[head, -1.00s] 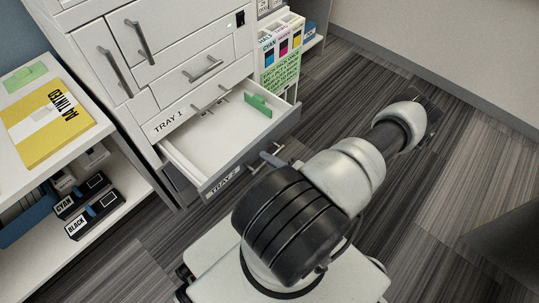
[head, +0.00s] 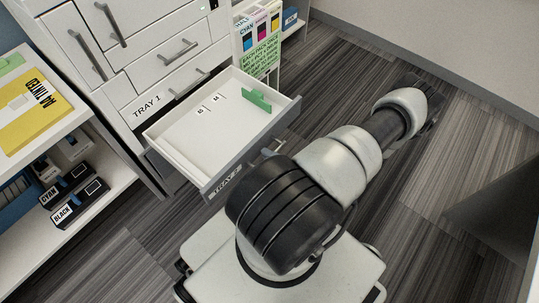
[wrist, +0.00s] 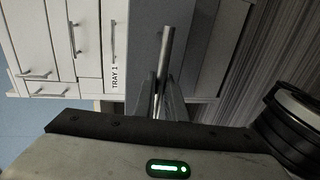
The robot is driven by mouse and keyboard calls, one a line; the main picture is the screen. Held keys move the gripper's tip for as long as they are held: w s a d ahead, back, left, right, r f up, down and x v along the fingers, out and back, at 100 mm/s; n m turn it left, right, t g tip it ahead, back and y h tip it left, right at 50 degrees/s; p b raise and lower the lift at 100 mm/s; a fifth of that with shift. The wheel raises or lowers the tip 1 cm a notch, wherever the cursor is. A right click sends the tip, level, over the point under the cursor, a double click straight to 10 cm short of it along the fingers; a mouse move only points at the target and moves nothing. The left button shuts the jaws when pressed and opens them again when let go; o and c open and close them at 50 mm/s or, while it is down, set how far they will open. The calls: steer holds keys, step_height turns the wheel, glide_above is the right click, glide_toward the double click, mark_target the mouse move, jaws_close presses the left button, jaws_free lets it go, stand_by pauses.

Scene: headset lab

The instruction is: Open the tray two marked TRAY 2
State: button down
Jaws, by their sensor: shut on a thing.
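Tray two (head: 188,164) is a white drawer with a dark grey front, pulled well out of the white cabinet. Its front carries the label TRAY 2 (head: 227,180). The tray floor shows small letter marks, and a green upright divider (head: 257,100) stands near the right side. In the wrist view, my gripper (wrist: 160,97) is shut on the tray's metal bar handle (wrist: 166,52), in front of the grey tray front. In the head view, my arm hides most of the gripper and handle.
TRAY 1 (head: 150,107) is closed above tray two. A shelf at left holds a yellow pack (head: 32,109) and black boxes (head: 80,203). A rack with coloured cartridges and a green notice (head: 259,57) stands right of the cabinet. Striped floor at right is clear.

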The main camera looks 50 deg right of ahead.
steer(key=shift+d, duration=0.1)
steer(key=c, duration=1.8)
jaws_free()
steer(key=p+v, duration=0.2)
steer(key=v, duration=1.5)
steer(key=shift+s+r, duration=0.1)
steer(key=shift+s, duration=0.05)
